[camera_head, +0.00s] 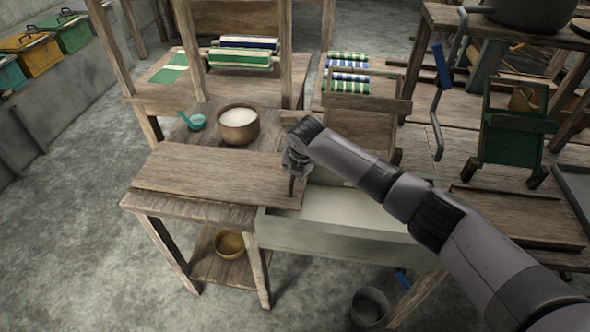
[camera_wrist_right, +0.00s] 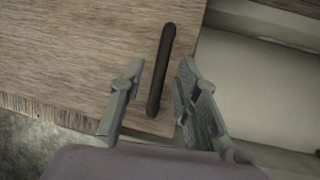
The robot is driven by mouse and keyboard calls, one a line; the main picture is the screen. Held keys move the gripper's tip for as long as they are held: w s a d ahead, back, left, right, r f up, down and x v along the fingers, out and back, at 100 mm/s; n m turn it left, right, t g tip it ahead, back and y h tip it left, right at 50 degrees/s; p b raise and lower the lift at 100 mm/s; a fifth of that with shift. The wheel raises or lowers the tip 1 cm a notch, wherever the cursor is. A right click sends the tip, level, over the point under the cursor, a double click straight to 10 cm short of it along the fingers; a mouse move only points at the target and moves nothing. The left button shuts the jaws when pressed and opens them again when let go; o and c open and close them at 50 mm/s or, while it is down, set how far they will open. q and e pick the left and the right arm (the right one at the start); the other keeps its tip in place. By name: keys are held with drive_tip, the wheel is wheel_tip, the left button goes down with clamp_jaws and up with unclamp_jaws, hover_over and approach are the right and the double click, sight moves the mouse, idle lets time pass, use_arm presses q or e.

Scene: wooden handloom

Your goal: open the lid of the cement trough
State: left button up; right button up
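The cement trough (camera_head: 325,238) is a pale grey box at the centre of the head view, with much of its inside showing. Its wooden lid (camera_head: 215,177) lies flat to the left, mostly over the wooden table, its right end over the trough's left end. The lid also shows in the wrist view (camera_wrist_right: 75,55). A dark bar handle (camera_wrist_right: 161,70) is near the lid's right edge. My right gripper (camera_wrist_right: 161,72) is open, with its fingers on either side of the handle and visible gaps to it. My arm hides part of the trough's right side. My left gripper is out of view.
A bowl of white contents (camera_head: 238,126) and a teal scoop (camera_head: 194,121) stand just behind the lid. A wooden frame (camera_head: 360,110) stands behind the trough. A green wooden stand (camera_head: 512,130) is at the right. A grey bucket (camera_head: 369,306) is on the floor in front.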

drive_tip(key=shift+r, duration=0.1)
drive_tip(key=v, duration=1.2)
